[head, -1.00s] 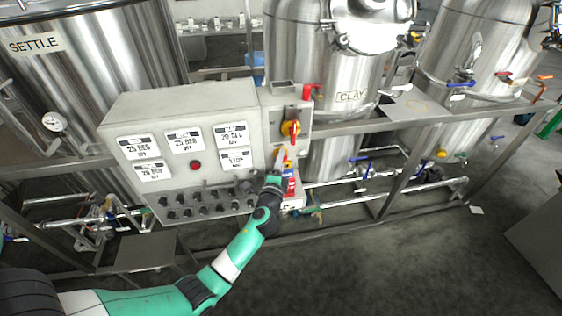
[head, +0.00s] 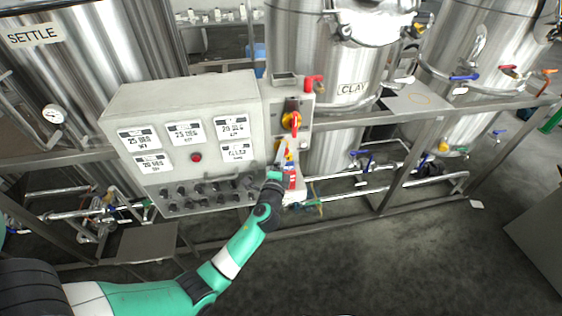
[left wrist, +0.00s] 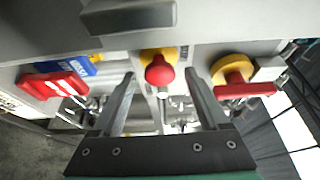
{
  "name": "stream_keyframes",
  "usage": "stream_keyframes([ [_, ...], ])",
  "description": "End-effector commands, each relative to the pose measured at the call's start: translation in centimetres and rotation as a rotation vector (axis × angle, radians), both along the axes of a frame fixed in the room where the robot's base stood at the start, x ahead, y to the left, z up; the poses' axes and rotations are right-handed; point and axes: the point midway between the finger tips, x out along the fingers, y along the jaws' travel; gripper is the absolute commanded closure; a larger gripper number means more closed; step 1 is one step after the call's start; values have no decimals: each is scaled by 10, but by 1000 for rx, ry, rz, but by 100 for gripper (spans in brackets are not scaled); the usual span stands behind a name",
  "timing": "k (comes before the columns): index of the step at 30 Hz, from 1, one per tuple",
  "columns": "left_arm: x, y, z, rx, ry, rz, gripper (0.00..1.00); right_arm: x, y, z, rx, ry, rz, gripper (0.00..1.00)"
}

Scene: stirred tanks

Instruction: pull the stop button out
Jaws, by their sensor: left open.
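The stop button (left wrist: 159,71) is a red mushroom head on a yellow base. In the left wrist view it shows between the two fingers of my left gripper (left wrist: 160,77), which is open with a finger on each side. I see gaps between the fingers and the red head. In the head view my left gripper (head: 284,152) is at the right side of the control box, below the yellow and red rotary switch (head: 292,122). The button is mostly hidden by the gripper there. My right gripper is not in view.
The grey control box (head: 180,100) with white displays and dark knobs stands left of the gripper. In the left wrist view the rotary switch (left wrist: 233,72) is right of the button, and a red handle (left wrist: 48,86) with a blue label is left. Steel tanks and pipes stand behind.

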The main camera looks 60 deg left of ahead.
Motion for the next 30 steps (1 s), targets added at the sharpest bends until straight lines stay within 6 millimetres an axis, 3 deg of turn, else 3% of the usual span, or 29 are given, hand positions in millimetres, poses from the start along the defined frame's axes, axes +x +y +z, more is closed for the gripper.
stream_keyframes([
  [15, -61, -81, 0, 0, 2, -4, 22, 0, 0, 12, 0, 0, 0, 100],
  [30, -69, -90, 0, 1, -1, 0, 22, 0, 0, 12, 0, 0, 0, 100],
])
